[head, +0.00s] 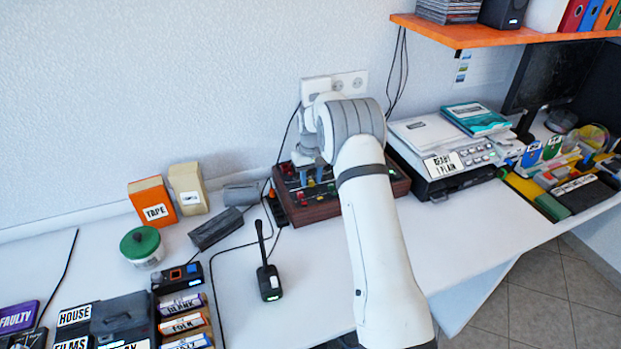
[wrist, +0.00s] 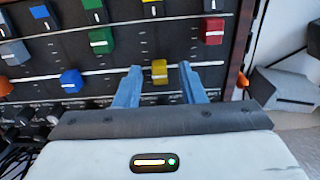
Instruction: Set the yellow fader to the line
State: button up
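The yellow fader (wrist: 159,73) is a small yellow cap on a dark panel in the wrist view. A long white line (wrist: 112,74) crosses the panel at about the height of this cap. How exactly the cap's mark meets the line is hard to tell. My gripper (wrist: 160,68) is open, with one blue finger on each side of the yellow fader and a visible gap on both sides. In the head view my gripper (head: 311,174) reaches down over the wooden-sided mixer (head: 326,210), and my arm hides part of it.
A blue fader (wrist: 71,81) and an orange fader (wrist: 5,86) stand left of the yellow one. A green fader (wrist: 101,40) and a red fader (wrist: 213,31) are higher up. A grey device (head: 450,160) stands right of the mixer; a black handheld radio (head: 268,280) stands in front.

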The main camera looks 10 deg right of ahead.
aim_at(311, 181)
notch_tip(311, 181, up, 7)
jog(key=shift+r+b, duration=0.15)
jog(key=shift+b, duration=0.15)
jog(key=shift+r, duration=0.2)
jog(key=shift+s+r, duration=0.15)
jog(key=shift+r, duration=0.2)
jog(key=s+r+m+t, duration=0.1)
jog(key=s+r, duration=0.6)
jog(key=s, duration=0.3)
jog(key=s+r, duration=0.7)
jog(key=s, duration=0.4)
jog(key=s+f+m+t, duration=0.1)
jog(key=s+f, duration=0.1)
jog(key=s, duration=1.9)
jog(key=shift+s+d+f+t, duration=0.15)
jog(key=shift+s+d+t, duration=0.15)
jog(key=shift+d, duration=0.15)
jog(key=shift+w, duration=0.1)
dwell(0.3)
